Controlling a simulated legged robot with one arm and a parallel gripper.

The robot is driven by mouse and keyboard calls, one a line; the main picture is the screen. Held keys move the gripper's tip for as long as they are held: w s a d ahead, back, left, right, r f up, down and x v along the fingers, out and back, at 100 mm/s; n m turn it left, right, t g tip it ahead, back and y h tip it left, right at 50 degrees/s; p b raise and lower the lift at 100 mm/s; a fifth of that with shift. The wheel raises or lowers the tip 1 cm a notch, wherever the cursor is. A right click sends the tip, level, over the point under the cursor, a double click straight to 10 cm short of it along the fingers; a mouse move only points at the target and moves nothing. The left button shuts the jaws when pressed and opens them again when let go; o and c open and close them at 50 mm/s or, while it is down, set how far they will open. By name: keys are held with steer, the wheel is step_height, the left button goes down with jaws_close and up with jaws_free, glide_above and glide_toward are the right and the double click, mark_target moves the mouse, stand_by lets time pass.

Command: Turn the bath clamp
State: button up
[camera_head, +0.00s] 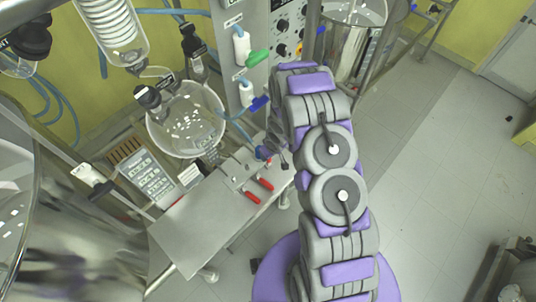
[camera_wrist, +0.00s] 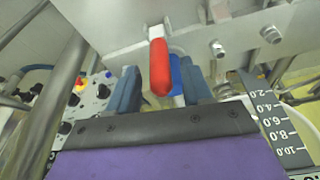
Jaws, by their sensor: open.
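A red clamp handle (camera_wrist: 159,68) hangs down in front of a steel plate in the wrist view. My gripper (camera_wrist: 160,76) is open, with one blue-grey finger on each side of the handle. I cannot tell whether either finger touches it. In the head view two red handles, a front one (camera_head: 252,197) and a rear one (camera_head: 266,184), lie on the steel bench top. My gripper (camera_head: 277,152) is low beside the bench's back right corner, mostly hidden by my arm. Which red handle the wrist view shows is unclear.
The steel bench top (camera_head: 195,230) is mostly bare. A round glass vessel (camera_head: 187,120) and a keypad unit (camera_head: 148,178) stand behind it. A control panel (camera_head: 287,28) with knobs is at the back. Open floor (camera_head: 440,190) lies to the right.

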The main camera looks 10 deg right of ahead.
steer(key=v, duration=1.5)
steer(key=shift+b, duration=0.4)
steer(key=s+d+r+m+g+h+b, duration=0.1)
steer(key=s+d+r+b, duration=0.1)
steer(key=s+r+b, duration=0.3)
steer(key=s+d+r+m+g+h+b, duration=0.1)
steer(key=s+d+r+m+h+b, duration=0.15)
steer(key=s+r+b, duration=0.4)
steer(key=s+a+m+g+y+b, duration=0.1)
steer(key=s+b, duration=0.1)
steer(key=s, duration=0.9)
steer(key=s+a+r+m+g+y+b, duration=0.1)
steer(key=s+a+b, duration=0.1)
steer(key=s, duration=0.9)
steer(key=shift+g, duration=0.3)
